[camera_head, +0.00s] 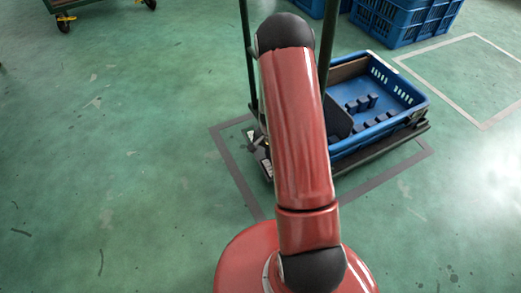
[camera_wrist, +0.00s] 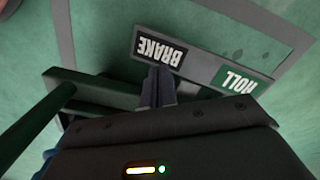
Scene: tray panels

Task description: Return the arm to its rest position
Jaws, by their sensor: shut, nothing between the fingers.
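My red arm (camera_head: 300,130) rises in the head view from its base to a black elbow joint, and it hides what lies behind it. My gripper (camera_wrist: 157,84) shows in the wrist view with its two dark fingers together and nothing between them. The fingers point at a grey plate with a black label reading BRAKE (camera_wrist: 159,49) and a green label (camera_wrist: 235,80), both upside down. The fingers overlap the plate's near edge in the picture; I cannot tell whether they touch it. In the head view I cannot make out the gripper.
A dark trolley (camera_head: 424,127) with green posts (camera_head: 247,50) carries a blue crate (camera_head: 345,148) holding several dark blocks. It stands within a grey floor outline (camera_head: 222,155). Stacked blue crates (camera_head: 400,25) stand at the back right. Another cart (camera_head: 75,5) is at the top left. The left floor is clear.

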